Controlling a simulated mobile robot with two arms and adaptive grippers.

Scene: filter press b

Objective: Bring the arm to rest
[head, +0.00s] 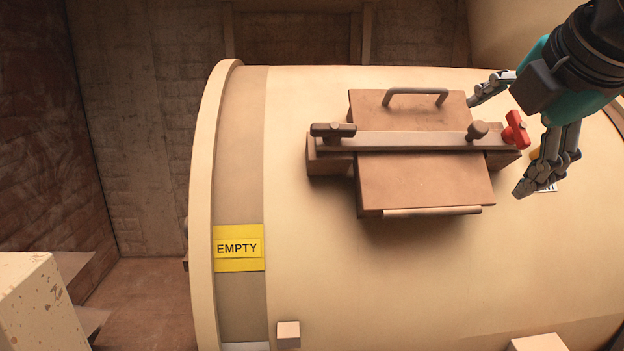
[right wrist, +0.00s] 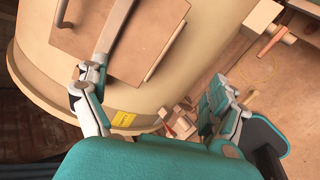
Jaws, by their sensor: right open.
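My right gripper (head: 496,146) comes in from the upper right in the head view. Its fingers are spread wide and nothing shows between them in its grasp. It is near the right end of the hatch, by the red handle (head: 515,130); whether it touches anything I cannot tell. In the right wrist view the open fingers (right wrist: 155,85) show with the tank and hatch beyond them. My left gripper is not in view.
A large cream tank (head: 330,250) fills the middle. Its brown hatch cover (head: 420,185) has a crossbar (head: 410,141) over it and a grey handle (head: 415,92). A yellow EMPTY sign (head: 238,248) is on the tank. A cream block (head: 35,300) stands at lower left.

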